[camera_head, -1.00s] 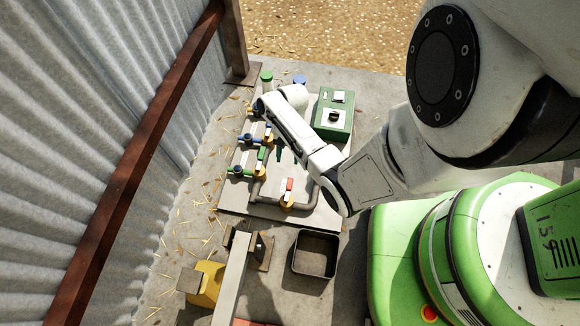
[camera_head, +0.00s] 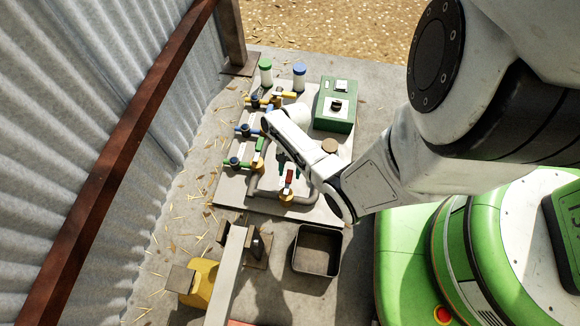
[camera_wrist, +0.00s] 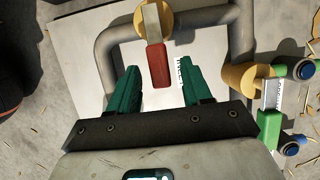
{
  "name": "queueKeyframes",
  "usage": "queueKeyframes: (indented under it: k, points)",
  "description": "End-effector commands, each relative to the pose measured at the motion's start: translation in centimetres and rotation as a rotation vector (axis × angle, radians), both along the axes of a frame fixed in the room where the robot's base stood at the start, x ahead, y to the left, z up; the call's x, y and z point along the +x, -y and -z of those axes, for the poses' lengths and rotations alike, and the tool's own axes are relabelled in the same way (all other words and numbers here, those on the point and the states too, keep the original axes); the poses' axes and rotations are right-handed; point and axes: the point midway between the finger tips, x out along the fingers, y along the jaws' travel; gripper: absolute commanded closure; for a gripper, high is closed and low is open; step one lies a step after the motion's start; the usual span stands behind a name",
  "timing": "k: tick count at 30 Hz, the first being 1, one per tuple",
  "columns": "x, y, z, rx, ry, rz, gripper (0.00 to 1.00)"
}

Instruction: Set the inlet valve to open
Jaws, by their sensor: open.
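The inlet valve (camera_head: 286,196) has a brass body on a grey pipe and a lever with a red grip. In the wrist view the valve's red grip (camera_wrist: 159,66) points toward my gripper, crosswise to the pipe run at its body. A white label reading "INLET" (camera_wrist: 179,72) lies beside it. My gripper (camera_wrist: 162,75) is open, with its two green fingers apart. The grip's end is at the gap between the fingertips, and I see no finger touching it. My gripper (camera_head: 289,165) is just behind the red grip in the head view, partly hidden by my arm.
Smaller valves with green, blue and yellow parts (camera_head: 247,131) stand left on the board. A green box (camera_head: 336,101) stands behind right. A dark open bin (camera_head: 317,250) and a yellow object (camera_head: 201,281) lie in front. A corrugated wall (camera_head: 90,120) bounds the left.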

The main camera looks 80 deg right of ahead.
Motion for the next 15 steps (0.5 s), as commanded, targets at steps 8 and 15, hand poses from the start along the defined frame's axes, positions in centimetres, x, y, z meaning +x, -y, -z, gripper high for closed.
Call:
queueKeyframes:
  k: [8,15]
  points:
    - [0.01,-0.06,0.10,0.000,0.000,0.000,0.51]
    - [0.01,-0.05,0.09,0.000,0.000,0.000,0.73]
